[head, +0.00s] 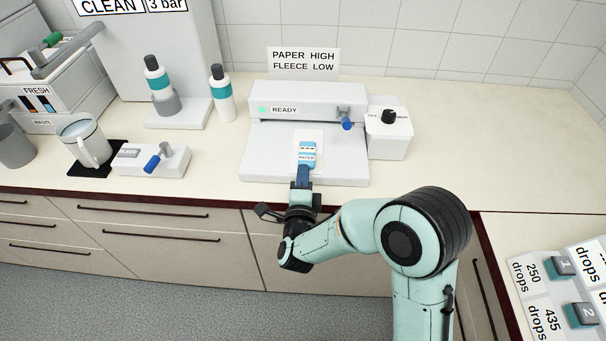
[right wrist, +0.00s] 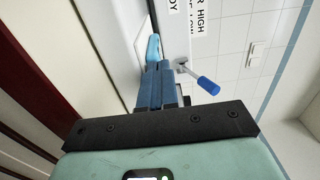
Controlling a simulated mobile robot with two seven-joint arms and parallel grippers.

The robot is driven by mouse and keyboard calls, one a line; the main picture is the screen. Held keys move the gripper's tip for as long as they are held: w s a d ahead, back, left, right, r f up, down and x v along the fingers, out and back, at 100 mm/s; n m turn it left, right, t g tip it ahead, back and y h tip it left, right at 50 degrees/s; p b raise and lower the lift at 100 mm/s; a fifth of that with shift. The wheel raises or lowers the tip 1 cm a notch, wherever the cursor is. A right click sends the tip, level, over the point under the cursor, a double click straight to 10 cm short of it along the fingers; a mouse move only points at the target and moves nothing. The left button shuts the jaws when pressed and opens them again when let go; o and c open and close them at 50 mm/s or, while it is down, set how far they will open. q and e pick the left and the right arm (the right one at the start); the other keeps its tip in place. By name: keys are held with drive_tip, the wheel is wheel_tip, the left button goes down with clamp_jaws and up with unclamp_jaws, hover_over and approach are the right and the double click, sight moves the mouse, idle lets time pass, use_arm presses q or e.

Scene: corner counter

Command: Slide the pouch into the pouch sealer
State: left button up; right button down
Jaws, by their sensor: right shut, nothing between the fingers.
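The pouch (head: 308,155) is white with a light blue label reading PAPER, and lies flat on the bed of the sealer (head: 268,150). The sealer is pale grey, with a green light beside READY and a blue-handled lever (head: 347,123) at its right front. My right gripper (head: 304,172) is at the pouch's near edge, its blue fingers shut with nothing between them. In the right wrist view the shut fingers (right wrist: 157,72) point at the pouch's light blue part (right wrist: 153,47); whether they touch it I cannot tell. My left gripper is not in view.
Left are two bottles (head: 221,95), a small device with a blue lever (head: 150,160) and a mug (head: 85,140). The counter right of the dial box is clear.

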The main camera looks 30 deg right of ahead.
sight(304, 158)
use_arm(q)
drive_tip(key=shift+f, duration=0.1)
use_arm(e)
drive_tip(key=b+x, duration=0.3)
drive_tip(key=x, duration=0.2)
drive_tip(key=shift+w+d+f, duration=0.1)
drive_tip(key=shift+d+f, duration=0.05)
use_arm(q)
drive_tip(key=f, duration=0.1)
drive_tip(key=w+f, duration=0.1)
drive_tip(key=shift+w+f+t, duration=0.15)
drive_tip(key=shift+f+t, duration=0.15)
use_arm(e)
drive_tip(key=shift+w+d, duration=0.1)
drive_tip(key=shift+w, duration=0.15)
use_arm(q)
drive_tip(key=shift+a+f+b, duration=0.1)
drive_tip(key=shift+b, duration=0.25)
